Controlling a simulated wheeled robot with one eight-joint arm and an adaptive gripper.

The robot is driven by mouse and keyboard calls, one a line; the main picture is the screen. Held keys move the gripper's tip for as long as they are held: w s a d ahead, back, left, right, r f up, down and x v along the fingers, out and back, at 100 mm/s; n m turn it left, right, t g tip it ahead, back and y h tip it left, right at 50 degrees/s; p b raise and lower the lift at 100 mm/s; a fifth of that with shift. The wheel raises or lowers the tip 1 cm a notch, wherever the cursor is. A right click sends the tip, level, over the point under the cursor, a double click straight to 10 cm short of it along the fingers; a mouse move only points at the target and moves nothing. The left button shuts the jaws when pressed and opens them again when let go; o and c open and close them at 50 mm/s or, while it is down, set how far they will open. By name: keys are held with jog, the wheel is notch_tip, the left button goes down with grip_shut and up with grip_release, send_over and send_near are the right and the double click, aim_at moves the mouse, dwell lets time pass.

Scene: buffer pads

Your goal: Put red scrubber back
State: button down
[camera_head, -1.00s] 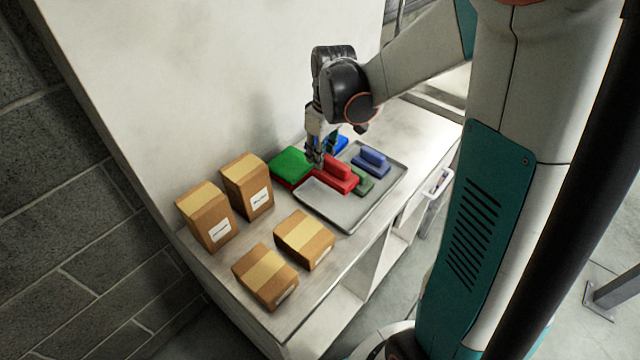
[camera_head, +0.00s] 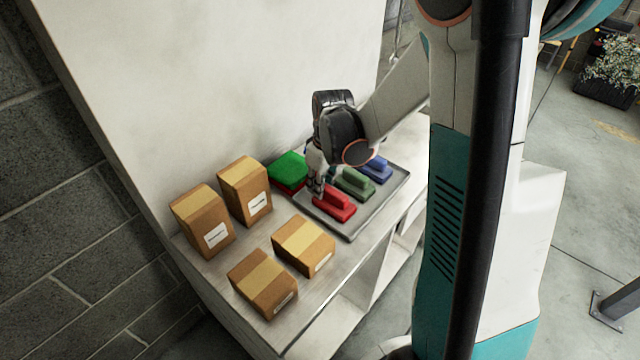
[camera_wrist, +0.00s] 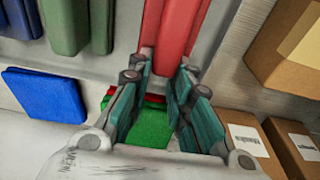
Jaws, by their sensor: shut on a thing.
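The red scrubber (camera_head: 333,207) is over the left part of the grey tray (camera_head: 348,237), in line with the green scrubber (camera_head: 355,184) and the blue scrubber (camera_head: 377,169). I cannot tell whether it rests on the tray or is just above it. My gripper (camera_head: 317,188) is shut on the red scrubber's far end. In the wrist view, my gripper's fingers (camera_wrist: 163,75) close on both sides of the red scrubber (camera_wrist: 178,25). The green scrubber (camera_wrist: 66,22) stands apart to its left there.
A green pad (camera_head: 290,166) lies on a red one by the wall, left of the tray. A blue pad (camera_wrist: 45,93) shows in the wrist view. Several cardboard boxes, including a front one (camera_head: 303,245), stand on the shelf top's left part.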

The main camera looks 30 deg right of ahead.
jog(key=shift+f, duration=0.15)
jog(key=c, duration=1.5)
grip_release()
jog(key=shift+o, duration=0.2)
notch_tip(320, 180, up, 12)
jog(key=s+p, duration=0.1)
jog(key=p, duration=0.3)
jog(key=shift+s+d, duration=0.25)
jog(key=shift+d, duration=0.05)
